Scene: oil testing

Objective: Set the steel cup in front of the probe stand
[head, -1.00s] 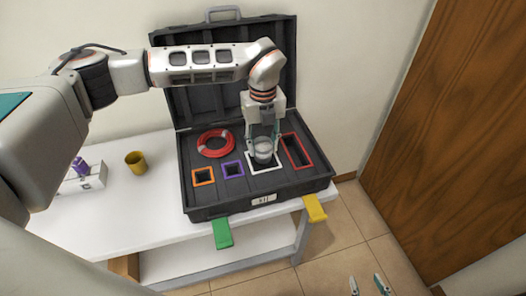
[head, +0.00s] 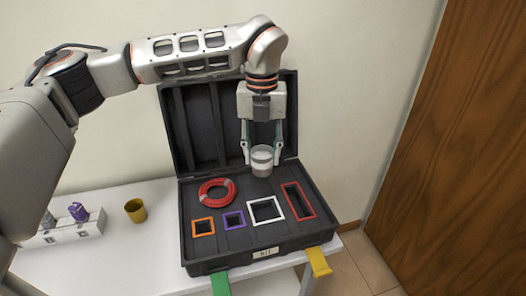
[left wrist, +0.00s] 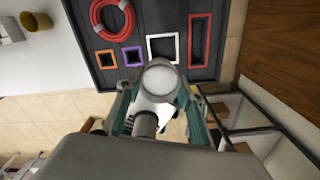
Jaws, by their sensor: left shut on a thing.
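The steel cup (head: 261,160) is a short, shiny cylinder. My left gripper (head: 261,152) is shut on it and holds it upright above the open black case, behind the white-framed slot (head: 265,210). The left wrist view shows the cup (left wrist: 160,77) between the fingers of the left gripper (left wrist: 160,92). The white rack (head: 62,236) at the far left of the table carries a purple piece (head: 78,211) and a grey piece; I cannot tell whether it is the probe stand. My right gripper is not in view.
The black case (head: 205,252) has orange, purple, white and red frames and a red coil (head: 216,191). Green (head: 220,283) and yellow (head: 318,262) tabs stick out at the front. A yellow cup (head: 135,210) stands on the white table (head: 120,260), which has bare room around it.

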